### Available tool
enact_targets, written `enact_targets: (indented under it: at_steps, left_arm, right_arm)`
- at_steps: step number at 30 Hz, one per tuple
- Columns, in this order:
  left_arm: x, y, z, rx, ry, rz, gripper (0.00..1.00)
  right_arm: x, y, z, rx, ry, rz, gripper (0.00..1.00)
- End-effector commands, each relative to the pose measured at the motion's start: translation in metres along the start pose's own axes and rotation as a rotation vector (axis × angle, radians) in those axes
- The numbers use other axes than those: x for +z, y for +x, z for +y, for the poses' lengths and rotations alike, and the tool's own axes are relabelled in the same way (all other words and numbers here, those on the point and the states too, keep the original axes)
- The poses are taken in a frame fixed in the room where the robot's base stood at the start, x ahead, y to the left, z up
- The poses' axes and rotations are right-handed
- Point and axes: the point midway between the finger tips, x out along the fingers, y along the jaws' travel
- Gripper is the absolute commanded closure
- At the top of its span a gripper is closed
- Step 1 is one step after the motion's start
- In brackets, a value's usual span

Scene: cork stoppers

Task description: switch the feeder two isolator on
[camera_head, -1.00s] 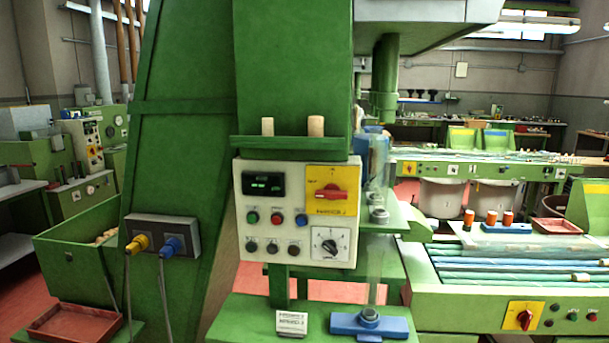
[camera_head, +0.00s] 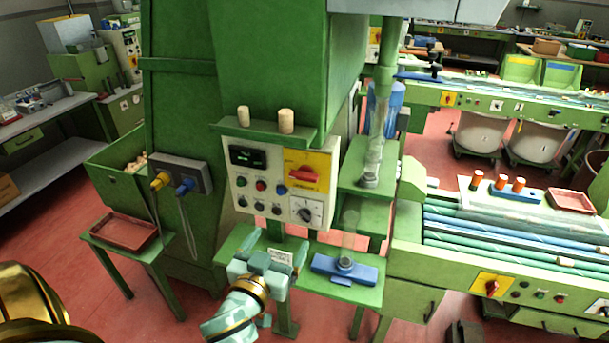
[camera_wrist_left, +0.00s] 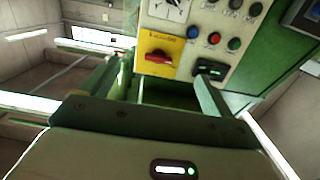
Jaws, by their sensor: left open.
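The isolator is a red rotary handle on a yellow plate (camera_head: 308,170) at the upper right of the white control panel (camera_head: 240,190). Its handle lies roughly crosswise, and its label is too small to read. My left gripper (camera_head: 275,249) is open and empty, in front of and below the panel, apart from the isolator. In the left wrist view the panel appears upside down, with the yellow plate (camera_wrist_left: 155,68) and red handle (camera_wrist_left: 159,57) beyond the fingers. My right gripper is not in view.
A green ledge with two corks (camera_head: 286,121) overhangs the panel. A black rotary knob (camera_head: 305,214) sits below the isolator. A blue fixture with a clear tube (camera_head: 345,270) stands right of the gripper. Another yellow-plated red switch (camera_head: 491,286) is on the right-hand conveyor.

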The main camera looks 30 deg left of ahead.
Motion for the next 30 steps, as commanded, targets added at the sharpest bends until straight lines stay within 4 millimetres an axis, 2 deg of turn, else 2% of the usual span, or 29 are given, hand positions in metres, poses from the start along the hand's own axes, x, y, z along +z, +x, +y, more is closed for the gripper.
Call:
enact_targets:
  at_steps: [1, 3, 5, 11, 21, 25, 30]
  left_arm:
    - [-0.022, -0.003, -0.003, -0.01, -0.008, 0.031, 0.13]
    - [-0.037, -0.003, -0.006, -0.017, -0.016, 0.058, 0.13]
    - [-0.042, 0.0, -0.007, -0.019, -0.018, 0.069, 0.13]
    - [-0.046, 0.037, -0.007, -0.019, -0.017, 0.071, 0.13]
    - [-0.05, 0.121, -0.009, -0.019, -0.016, 0.069, 0.13]
    - [-0.051, 0.142, -0.01, -0.019, -0.017, 0.068, 0.13]
    - [-0.05, 0.155, -0.01, -0.019, -0.017, 0.067, 0.13]
  right_arm:
    - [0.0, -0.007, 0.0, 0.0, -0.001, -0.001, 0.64]
    - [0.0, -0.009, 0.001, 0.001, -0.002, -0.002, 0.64]
    - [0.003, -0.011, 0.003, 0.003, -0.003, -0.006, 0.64]
    - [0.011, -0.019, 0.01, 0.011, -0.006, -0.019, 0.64]
    - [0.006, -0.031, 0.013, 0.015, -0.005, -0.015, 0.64]
    - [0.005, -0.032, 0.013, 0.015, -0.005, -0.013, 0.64]
    - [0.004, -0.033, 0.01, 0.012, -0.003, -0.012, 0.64]
